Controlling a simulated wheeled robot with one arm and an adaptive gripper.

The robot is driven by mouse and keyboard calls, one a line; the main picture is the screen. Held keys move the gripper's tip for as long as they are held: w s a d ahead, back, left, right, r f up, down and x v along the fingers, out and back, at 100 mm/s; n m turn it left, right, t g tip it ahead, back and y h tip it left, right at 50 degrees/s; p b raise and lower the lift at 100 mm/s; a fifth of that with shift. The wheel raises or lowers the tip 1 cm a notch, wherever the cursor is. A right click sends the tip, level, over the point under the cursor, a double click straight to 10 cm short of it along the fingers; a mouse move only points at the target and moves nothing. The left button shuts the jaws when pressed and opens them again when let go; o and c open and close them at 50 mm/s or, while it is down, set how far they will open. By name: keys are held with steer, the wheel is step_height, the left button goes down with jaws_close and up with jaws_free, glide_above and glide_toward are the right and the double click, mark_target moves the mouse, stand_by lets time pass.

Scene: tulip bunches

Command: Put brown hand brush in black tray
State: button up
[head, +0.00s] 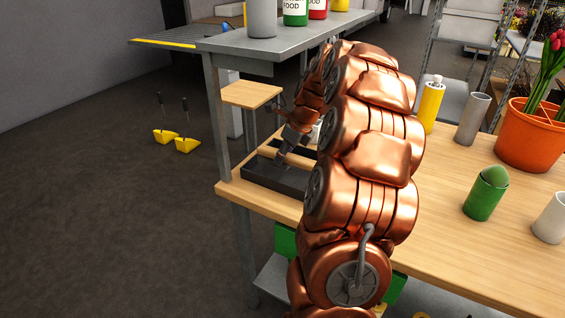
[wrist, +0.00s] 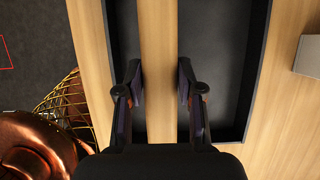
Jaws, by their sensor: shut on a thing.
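The black tray (head: 262,176) lies at the left end of the wooden table, partly hidden behind my arm in the head view. In the wrist view its dark floor (wrist: 225,50) shows on both sides of the brown hand brush (wrist: 158,60). The brush shows as a long, plain light-brown wooden bar lengthwise over the tray; its bristles are hidden. My gripper (wrist: 160,88) has a finger on each side of the bar and is shut on it. In the head view my gripper (head: 287,150) is low at the tray. I cannot tell whether the brush touches the tray floor.
A grey shelf (head: 285,38) with cans stands above and behind the tray. A yellow bottle (head: 431,103), a grey cylinder (head: 472,118), a green cup (head: 484,198) and an orange flower pot (head: 533,140) stand on the table to the right.

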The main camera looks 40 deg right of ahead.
mark_target(297, 156)
steer(key=shift+w+d, duration=0.15)
steer(key=shift+w, duration=0.25)
steer(key=shift+f, duration=1.8)
steer(key=o, duration=1.1)
steer(key=shift+f, duration=0.1)
steer(key=v, duration=1.2)
